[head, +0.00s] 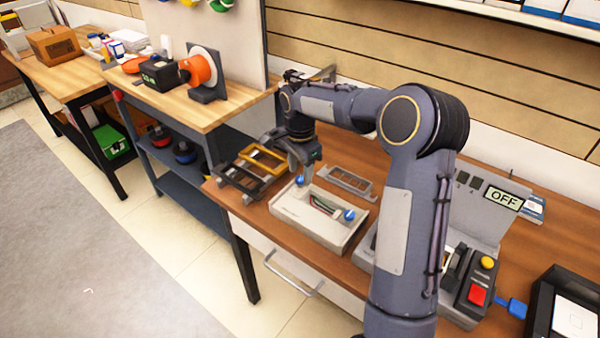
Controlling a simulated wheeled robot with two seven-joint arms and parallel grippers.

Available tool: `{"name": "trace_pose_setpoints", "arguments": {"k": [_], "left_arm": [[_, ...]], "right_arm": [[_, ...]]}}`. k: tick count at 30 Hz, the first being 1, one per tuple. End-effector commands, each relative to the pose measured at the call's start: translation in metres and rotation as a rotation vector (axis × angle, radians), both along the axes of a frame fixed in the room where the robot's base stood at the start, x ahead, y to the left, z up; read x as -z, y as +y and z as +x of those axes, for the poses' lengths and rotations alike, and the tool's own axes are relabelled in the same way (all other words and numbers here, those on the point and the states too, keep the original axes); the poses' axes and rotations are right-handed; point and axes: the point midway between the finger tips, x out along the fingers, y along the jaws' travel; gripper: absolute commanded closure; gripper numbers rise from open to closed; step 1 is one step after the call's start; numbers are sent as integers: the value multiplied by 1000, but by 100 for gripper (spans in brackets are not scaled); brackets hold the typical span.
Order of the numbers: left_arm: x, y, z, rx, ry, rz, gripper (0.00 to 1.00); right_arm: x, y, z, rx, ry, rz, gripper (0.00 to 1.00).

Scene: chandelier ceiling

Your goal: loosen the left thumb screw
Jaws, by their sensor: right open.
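A pale tray-like fixture (290,207) lies on the brown wooden bench. Its left thumb screw (299,181) is a small blue knob at the back left corner. A second blue thumb screw (349,215) stands at its right side. My right gripper (303,177) points down at the left thumb screw, with its fingers open around or just above it. I cannot tell whether the fingers touch the knob. My left gripper is not in view.
A rack of frames (250,172) stands close to the gripper's left. A grey slotted plate (348,181) lies behind the fixture.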

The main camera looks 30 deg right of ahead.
Motion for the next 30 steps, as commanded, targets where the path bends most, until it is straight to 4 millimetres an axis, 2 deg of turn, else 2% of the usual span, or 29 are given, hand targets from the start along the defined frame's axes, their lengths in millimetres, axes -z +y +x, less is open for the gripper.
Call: {"name": "trace_pose_setpoints", "arguments": {"k": [4,12,22,30], "left_arm": [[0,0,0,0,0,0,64],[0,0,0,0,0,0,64],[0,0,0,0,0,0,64],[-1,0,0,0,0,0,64]], "right_arm": [[10,0,0,-1,-1,0,54],[11,0,0,-1,-1,0,54],[11,0,0,-1,-1,0,97],[10,0,0,-24,-1,0,99]]}}
